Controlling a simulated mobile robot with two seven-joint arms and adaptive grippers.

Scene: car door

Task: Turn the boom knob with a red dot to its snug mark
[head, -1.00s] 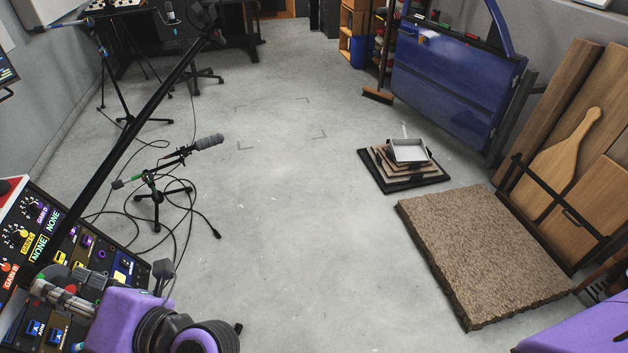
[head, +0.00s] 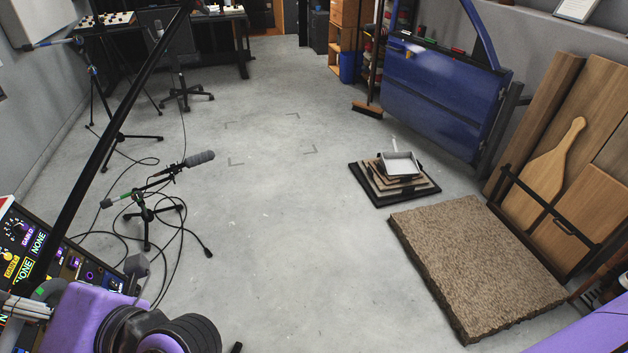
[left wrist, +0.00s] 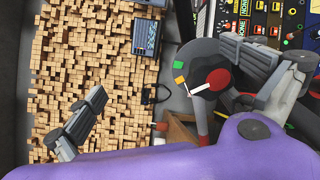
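A round grey knob-like part (left wrist: 207,78) is right of centre in the left wrist view. It carries a red oval, a white bar, and green and orange patches; I cannot tell which patch is the snug mark. My left gripper (left wrist: 165,72) is open, its fingers wide apart. The right-hand finger is close to the knob; I cannot tell if it touches. The left-hand finger is well clear. In the head view the black boom (head: 112,138) rises diagonally from the lower left, where my purple left arm partly hides the knob area. My right gripper is out of view.
A control panel (head: 62,238) stands at lower left. A small microphone stand (head: 147,212) with loose cables is on the floor nearby. A brown mat (head: 475,265), stacked boards and a blue car door (head: 440,98) are to the right. The middle floor is clear.

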